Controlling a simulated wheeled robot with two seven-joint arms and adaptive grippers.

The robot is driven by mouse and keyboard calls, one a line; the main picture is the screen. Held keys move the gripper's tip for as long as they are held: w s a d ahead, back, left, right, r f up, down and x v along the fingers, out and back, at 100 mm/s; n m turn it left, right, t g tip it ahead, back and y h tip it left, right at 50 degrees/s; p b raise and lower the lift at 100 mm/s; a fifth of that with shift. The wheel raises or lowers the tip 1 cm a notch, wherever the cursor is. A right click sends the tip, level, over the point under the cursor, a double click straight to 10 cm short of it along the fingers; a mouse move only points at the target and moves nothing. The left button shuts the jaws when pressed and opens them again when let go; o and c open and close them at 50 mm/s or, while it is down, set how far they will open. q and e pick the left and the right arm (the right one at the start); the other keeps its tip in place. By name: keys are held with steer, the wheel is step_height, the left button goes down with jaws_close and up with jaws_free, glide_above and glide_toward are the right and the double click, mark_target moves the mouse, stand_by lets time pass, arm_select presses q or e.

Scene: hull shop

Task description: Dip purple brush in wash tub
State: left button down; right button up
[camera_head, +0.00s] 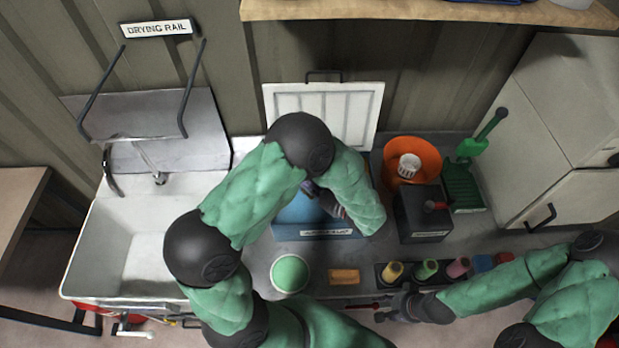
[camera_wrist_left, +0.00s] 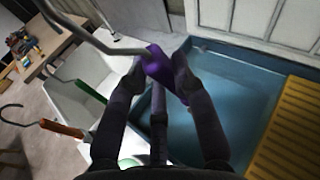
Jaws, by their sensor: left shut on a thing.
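In the left wrist view the purple brush (camera_wrist_left: 156,64) shows as a purple piece between my left gripper's fingertips. My left gripper (camera_wrist_left: 172,84) is shut on it. Behind and below them is a blue tub (camera_wrist_left: 232,92) holding what looks like water. In the head view the blue tub (camera_head: 290,213) stands mid-counter with a label on its front. My left forearm covers much of it, and the left gripper (camera_head: 323,196) is mostly hidden over it. The brush's lower end cannot be made out. My right gripper (camera_head: 380,310) is open and empty at the counter's front edge.
A raised white lid (camera_head: 352,112) stands behind the tub. A white sink (camera_head: 95,255) is at left under the drying rail. An orange bowl (camera_head: 424,152), a black box (camera_head: 420,212) and a green tray (camera_head: 462,187) stand right. A green-topped pot (camera_head: 290,273) and several coloured pots (camera_head: 426,269) line the front.

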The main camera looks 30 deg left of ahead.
arm_select(q)
steer(key=shift+f+b, duration=3)
steer(key=shift+f, duration=0.9)
steer(key=shift+r, duration=0.1)
steer(key=shift+r+p, duration=4.6)
steer(key=shift+r, duration=1.9)
steer(key=shift+r+p, duration=1.45)
steer(key=shift+r, duration=0.45)
